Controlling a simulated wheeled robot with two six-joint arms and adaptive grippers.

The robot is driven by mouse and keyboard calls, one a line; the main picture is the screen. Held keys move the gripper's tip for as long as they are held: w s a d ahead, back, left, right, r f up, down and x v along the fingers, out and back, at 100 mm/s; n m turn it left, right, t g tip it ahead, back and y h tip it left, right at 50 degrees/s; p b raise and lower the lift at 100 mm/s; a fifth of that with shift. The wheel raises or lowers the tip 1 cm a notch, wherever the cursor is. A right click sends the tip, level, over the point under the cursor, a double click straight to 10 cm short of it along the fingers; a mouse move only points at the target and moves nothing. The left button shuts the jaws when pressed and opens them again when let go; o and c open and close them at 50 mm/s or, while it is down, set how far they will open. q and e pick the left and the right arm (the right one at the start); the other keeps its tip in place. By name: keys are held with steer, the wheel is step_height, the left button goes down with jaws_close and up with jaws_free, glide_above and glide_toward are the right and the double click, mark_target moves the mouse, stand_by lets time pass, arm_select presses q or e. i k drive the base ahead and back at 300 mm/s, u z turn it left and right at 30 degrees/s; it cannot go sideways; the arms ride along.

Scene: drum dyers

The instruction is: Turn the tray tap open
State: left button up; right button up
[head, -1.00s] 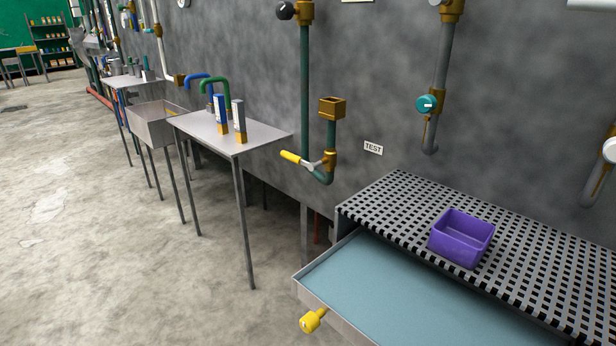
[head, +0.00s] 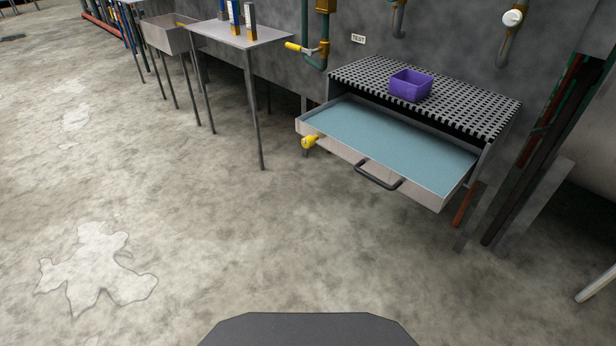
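The tray (head: 400,144) is a pulled-out metal drawer filled with blue liquid, below a perforated grate. The tray tap (head: 310,142) is a small yellow knob on the tray's left front corner. Whether the tap is open or shut is too small to tell. A black handle (head: 378,175) is on the tray's front. Neither of my grippers shows in the head view.
A purple bin (head: 410,85) stands on the grate (head: 462,100). A metal table (head: 238,36) with several blue and white items is to the left. A yellow-handled valve (head: 302,48) is on the wall pipe. The concrete floor before the tray is clear.

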mark_target(309, 141)
steer(key=z, duration=0.6)
steer(key=i, duration=0.4)
steer(key=z, duration=0.25)
